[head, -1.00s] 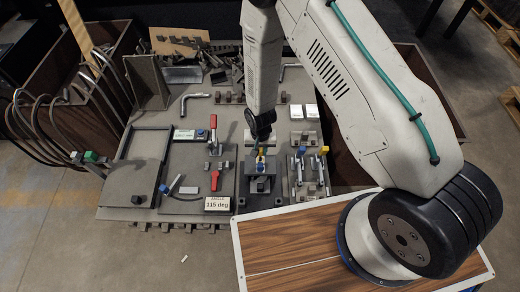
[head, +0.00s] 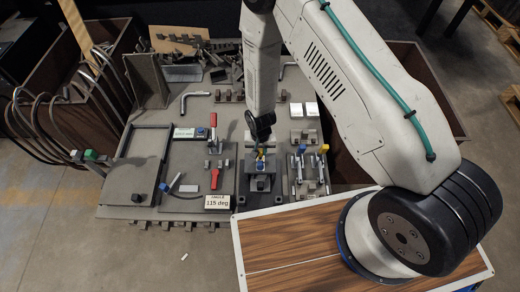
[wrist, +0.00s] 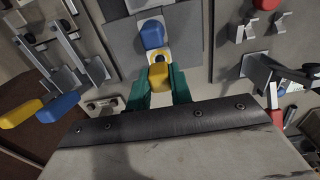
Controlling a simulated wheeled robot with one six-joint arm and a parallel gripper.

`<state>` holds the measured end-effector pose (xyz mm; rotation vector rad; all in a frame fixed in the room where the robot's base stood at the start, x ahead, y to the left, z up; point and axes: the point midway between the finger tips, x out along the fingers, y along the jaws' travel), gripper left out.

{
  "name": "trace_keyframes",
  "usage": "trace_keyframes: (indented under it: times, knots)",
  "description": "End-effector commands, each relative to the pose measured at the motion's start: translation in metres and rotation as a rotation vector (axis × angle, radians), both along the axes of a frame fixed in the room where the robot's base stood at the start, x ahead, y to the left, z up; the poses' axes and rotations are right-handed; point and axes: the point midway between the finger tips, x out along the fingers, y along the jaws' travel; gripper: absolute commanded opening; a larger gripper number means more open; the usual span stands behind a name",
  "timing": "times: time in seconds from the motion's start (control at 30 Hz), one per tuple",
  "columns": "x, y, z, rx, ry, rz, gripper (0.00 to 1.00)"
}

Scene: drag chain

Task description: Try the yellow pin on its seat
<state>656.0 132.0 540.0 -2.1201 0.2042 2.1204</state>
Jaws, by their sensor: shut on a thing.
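My gripper (wrist: 159,88) has two teal fingers, shut on a small yellow piece (wrist: 157,76) with a dark round hole or end, which looks like the yellow pin. Just beyond it in the wrist view is a blue piece (wrist: 151,35) on a grey block (wrist: 120,38). In the head view my gripper is over the dark grey stepped fixture (head: 257,184), largely behind my wrist. Whether the held yellow piece touches the fixture or sits in a seat, I cannot tell.
To the right in the head view, a blue-ended part (head: 301,148) and a yellow-ended part (head: 324,148) stand on a plate. Left of the fixture are a red-handled clamp (head: 214,180) and an angle sign (head: 217,201). A wood-topped table (head: 290,255) lies in front.

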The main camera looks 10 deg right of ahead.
Motion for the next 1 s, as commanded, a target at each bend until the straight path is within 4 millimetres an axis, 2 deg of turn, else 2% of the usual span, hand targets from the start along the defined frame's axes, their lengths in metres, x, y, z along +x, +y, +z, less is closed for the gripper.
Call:
trace_keyframes:
  times: [0.5, 1.0]
  knots:
    - [-0.0005, -0.0002, -0.0108, -0.001, 0.000, 0.000, 0.00]
    - [-0.0001, -0.0001, -0.0105, 0.000, 0.000, 0.000, 0.00]
